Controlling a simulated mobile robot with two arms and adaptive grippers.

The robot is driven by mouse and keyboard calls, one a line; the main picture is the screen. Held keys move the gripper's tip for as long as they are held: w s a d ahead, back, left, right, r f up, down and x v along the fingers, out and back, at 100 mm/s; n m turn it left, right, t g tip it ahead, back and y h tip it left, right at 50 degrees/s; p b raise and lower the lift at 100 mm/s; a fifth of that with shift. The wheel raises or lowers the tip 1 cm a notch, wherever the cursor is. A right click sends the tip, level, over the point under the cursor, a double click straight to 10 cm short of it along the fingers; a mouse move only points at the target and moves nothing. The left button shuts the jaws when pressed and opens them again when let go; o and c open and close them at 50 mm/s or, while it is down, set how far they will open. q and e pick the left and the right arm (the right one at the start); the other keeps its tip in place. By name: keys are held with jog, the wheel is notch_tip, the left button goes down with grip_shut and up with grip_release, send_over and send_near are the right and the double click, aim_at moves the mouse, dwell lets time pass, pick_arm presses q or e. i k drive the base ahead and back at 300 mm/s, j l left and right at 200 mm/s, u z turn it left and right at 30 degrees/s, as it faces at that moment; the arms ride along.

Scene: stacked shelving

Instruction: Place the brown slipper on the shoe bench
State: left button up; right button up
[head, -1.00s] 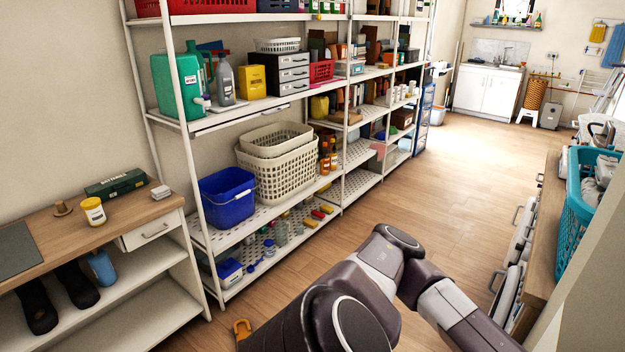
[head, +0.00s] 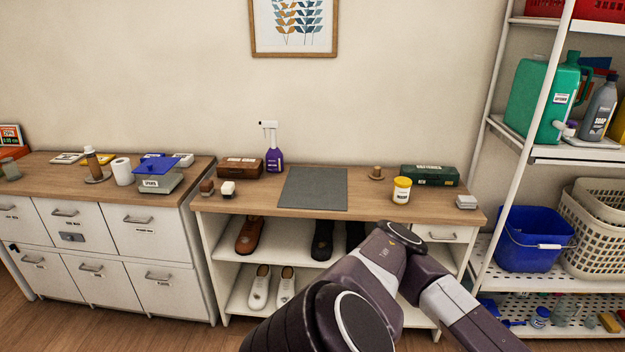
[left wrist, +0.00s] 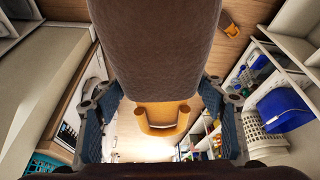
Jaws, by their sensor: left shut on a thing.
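The shoe bench (head: 270,202) stands ahead in the head view, with a wooden top and two open white shelves. A single brown shoe (head: 249,236) sits at the left of its upper shelf. In the left wrist view my left gripper (left wrist: 160,105) is shut on a large brown textured thing, which I take for the brown slipper (left wrist: 155,45). It fills the upper middle between the blue finger pads, so its full shape is cut off. No gripper shows in the head view. My right gripper is not in view.
Black shoes (head: 322,240) stand on the upper shelf, partly behind my arm. White shoes (head: 260,287) stand on the lower shelf. A cabinet (head: 80,235) is at left. A metal rack (head: 512,165) with a blue bucket (head: 534,238) is at right. A grey mat (head: 313,189) lies on the bench top.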

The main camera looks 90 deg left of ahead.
aim_at(330, 184)
jog(key=j+u, duration=0.4)
jog(key=i+j+u, duration=0.15)
jog(key=u, duration=0.3)
jog(key=i+j+u, duration=0.2)
jog(key=j+u, duration=0.2)
jog(key=i+j+u, duration=0.2)
jog(key=u, duration=0.25)
